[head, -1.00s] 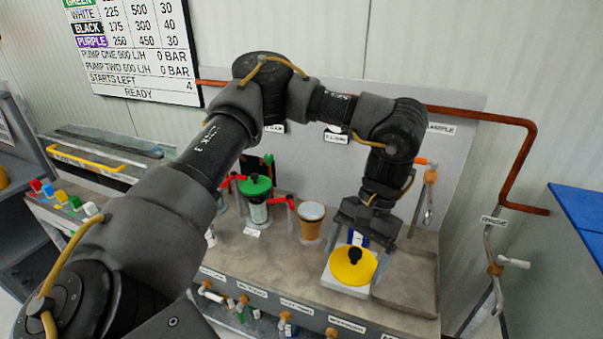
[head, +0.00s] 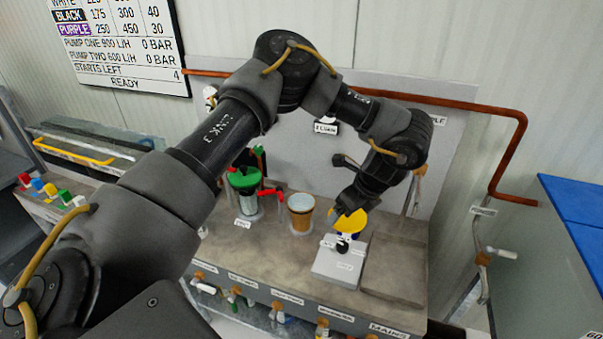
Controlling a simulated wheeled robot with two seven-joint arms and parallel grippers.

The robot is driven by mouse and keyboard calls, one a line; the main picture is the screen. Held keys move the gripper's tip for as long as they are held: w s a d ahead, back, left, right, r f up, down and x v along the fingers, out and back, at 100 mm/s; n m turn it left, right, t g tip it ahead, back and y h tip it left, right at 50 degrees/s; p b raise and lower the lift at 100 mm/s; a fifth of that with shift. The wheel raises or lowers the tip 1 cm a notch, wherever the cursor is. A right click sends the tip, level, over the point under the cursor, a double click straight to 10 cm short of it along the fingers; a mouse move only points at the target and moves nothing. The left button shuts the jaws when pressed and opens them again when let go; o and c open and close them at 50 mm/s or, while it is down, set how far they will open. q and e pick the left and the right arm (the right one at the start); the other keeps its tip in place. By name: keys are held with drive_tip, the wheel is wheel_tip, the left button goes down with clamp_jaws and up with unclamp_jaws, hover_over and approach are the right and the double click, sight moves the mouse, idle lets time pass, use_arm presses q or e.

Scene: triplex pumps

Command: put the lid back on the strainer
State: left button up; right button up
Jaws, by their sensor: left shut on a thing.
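A yellow lid (head: 351,221) is tilted in the jaws of my left gripper (head: 344,209), which is shut on it just above a white block. The arm partly hides the lid and the far jaw. A small black round part (head: 343,244) shows just below the lid; I cannot tell whether it belongs to the lid. An open tan cup-shaped strainer body (head: 301,209) stands upright to the left of the lid, its pale round mouth facing up. A similar clear body with a green lid (head: 244,179) stands farther left. My right gripper is not in view.
The white block (head: 338,264) stands on the bench, beside a shallow grey tray (head: 395,270) to its right. A copper pipe (head: 500,150) runs behind and down the right. Labelled valves line the bench front.

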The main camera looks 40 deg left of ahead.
use_arm(q)
drive_tip(key=w+a+f+m+t+h, duration=0.1)
drive_tip(key=w+a+m+t+h, duration=0.1)
drive_tip(key=a+m, duration=0.5)
drive_tip(key=w+a+m+t+h+p, duration=0.1)
drive_tip(key=w+a+m+h, duration=0.1)
drive_tip(key=a+m, duration=0.6)
drive_tip(key=a, duration=0.4)
drive_tip(key=shift+w+f+t, duration=0.3)
drive_tip(key=shift+f+t, duration=0.05)
drive_tip(key=shift+t, duration=0.05)
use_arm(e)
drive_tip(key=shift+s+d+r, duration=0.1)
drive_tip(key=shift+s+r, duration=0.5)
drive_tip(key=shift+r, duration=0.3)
use_arm(q)
wheel_tip(320, 180, down, 5)
drive_tip(key=b, duration=0.4)
drive_tip(key=shift+r, duration=0.2)
drive_tip(key=shift+f+b, duration=0.6)
drive_tip(key=shift+f, duration=0.3)
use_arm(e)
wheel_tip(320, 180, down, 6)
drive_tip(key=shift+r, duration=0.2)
use_arm(q)
drive_tip(key=shift+w+r+p, duration=0.15)
drive_tip(key=shift+p, duration=0.15)
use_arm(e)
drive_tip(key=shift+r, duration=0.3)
